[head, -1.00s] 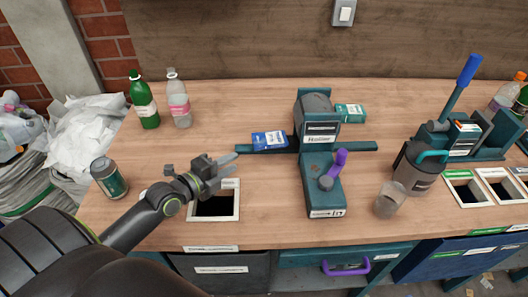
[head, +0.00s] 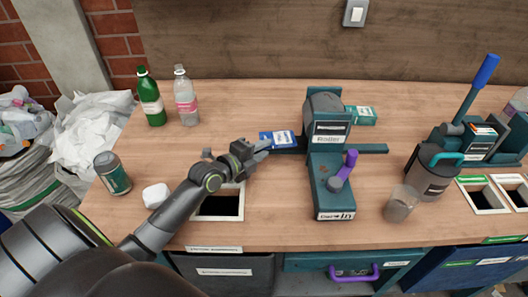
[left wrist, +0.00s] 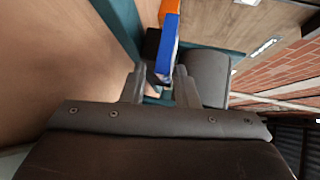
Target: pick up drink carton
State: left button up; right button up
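A small blue carton with a white label (head: 283,138) lies on the left arm of the teal belt unit. In the left wrist view a blue and orange box shape (left wrist: 166,45), likely the same carton, shows just beyond and between the fingertips. My left gripper (head: 263,147) is at the near left side of the carton. Its two fingers (left wrist: 160,88) stand apart with a gap between them, and I see nothing clamped. A green carton (head: 362,116) stands behind the belt unit to the right. My right gripper is not in view.
The teal roller unit (head: 328,180) stands right of the carton. A green bottle (head: 151,103) and a clear bottle (head: 187,105) stand at the back left. A can (head: 113,178), a white lump (head: 156,196) and a square opening (head: 218,206) are near my left arm.

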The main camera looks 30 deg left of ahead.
pick_arm(q)
jog(key=shift+c, duration=0.5)
grip_shut()
jog(key=shift+r+p, duration=1)
jog(key=shift+r, duration=0.3)
jog(key=r+p+v, duration=0.2)
jog(key=p+v, duration=0.3)
jog(key=v, duration=0.9)
jog(key=shift+s, duration=0.1)
